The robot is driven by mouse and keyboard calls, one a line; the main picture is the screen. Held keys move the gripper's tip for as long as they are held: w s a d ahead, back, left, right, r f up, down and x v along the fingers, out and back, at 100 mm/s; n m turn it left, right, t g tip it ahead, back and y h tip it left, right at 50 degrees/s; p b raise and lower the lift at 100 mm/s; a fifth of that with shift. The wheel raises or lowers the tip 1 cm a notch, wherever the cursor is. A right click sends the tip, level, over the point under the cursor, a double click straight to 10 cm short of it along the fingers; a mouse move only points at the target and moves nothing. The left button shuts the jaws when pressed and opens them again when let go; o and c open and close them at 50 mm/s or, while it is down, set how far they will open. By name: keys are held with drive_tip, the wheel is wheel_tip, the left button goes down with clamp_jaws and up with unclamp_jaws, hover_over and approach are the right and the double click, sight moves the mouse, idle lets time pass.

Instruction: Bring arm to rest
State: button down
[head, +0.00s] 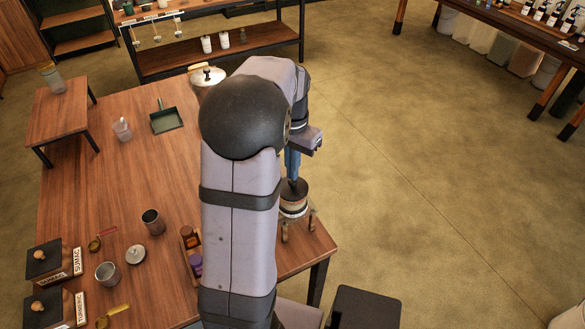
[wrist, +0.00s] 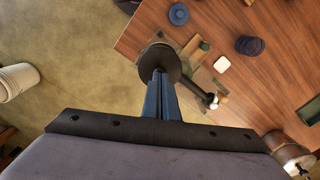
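My gripper (wrist: 161,80) has two blue fingers lying side by side, with no clear gap between them. It points down over the table's right front corner, and it also shows in the head view (head: 292,172). Just beyond the fingertips is a round dark object (wrist: 159,60). In the head view a dark-topped round container with a pale band (head: 293,208) is below the fingers. I cannot tell whether the fingers touch it. No object shows clearly between the fingers. My arm hides part of the table.
The wooden table (head: 80,205) holds a dark cup (head: 153,222), a grey cup (head: 108,273), a green dustpan (head: 166,120), labelled spice boxes (head: 48,262) and a lidded pot (head: 208,76). A small raised stand (head: 58,110) is at left. Open floor (head: 430,180) lies right.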

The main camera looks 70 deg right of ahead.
wheel_tip(320, 180, up, 6)
drive_tip(key=p, duration=0.4)
drive_tip(key=shift+f+p, duration=0.1)
drive_tip(key=shift+p, duration=0.25)
